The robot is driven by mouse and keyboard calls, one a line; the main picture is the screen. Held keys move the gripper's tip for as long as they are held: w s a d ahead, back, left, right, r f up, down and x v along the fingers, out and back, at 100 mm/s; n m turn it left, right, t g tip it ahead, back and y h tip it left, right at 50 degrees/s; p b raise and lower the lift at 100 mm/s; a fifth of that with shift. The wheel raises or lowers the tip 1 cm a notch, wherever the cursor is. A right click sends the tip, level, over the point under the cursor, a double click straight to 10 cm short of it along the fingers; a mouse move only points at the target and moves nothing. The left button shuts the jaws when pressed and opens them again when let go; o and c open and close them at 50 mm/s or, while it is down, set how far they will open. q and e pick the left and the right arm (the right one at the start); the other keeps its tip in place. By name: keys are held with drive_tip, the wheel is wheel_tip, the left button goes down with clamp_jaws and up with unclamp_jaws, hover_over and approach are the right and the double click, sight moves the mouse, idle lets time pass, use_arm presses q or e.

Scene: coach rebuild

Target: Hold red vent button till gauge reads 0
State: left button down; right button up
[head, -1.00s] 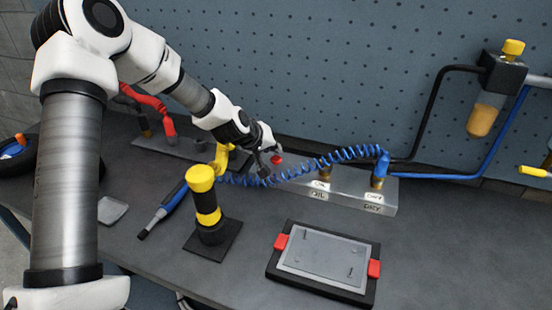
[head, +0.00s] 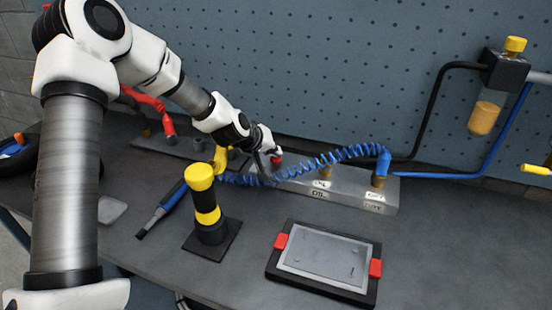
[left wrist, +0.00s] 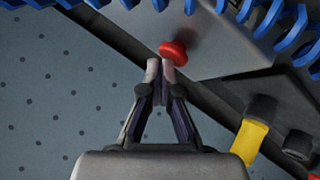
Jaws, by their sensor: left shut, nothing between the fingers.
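The red vent button (head: 278,153) sticks out at the left end of a grey metal block (head: 338,191) marked OIL and DRY. It also shows in the left wrist view as a red knob (left wrist: 172,50) on the block's side. My left gripper (left wrist: 161,68) is shut and empty. Its fingertips are right at the button's lower edge in the wrist view; I cannot tell whether they touch or press it. In the head view the left gripper (head: 269,166) is beside the button, partly hiding it. I see no gauge face. My right gripper is not in view.
A coiled blue hose (head: 330,160) passes close by the gripper and block. A yellow-and-black post (head: 207,205) stands in front. A yellow handle (left wrist: 248,140) is nearby. A framed plate (head: 325,260) lies front right. The pegboard (head: 330,70) rises behind.

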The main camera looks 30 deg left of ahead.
sight(274, 159)
use_arm(q)
drive_tip(key=shift+f+b, duration=0.35)
drive_tip(key=shift+f, duration=0.05)
idle(4.0)
drive_tip(key=shift+r+p, duration=1)
wheel_tip(274, 159, up, 5)
drive_tip(key=p, duration=0.5)
drive_tip(key=shift+r, duration=0.1)
idle(1.8)
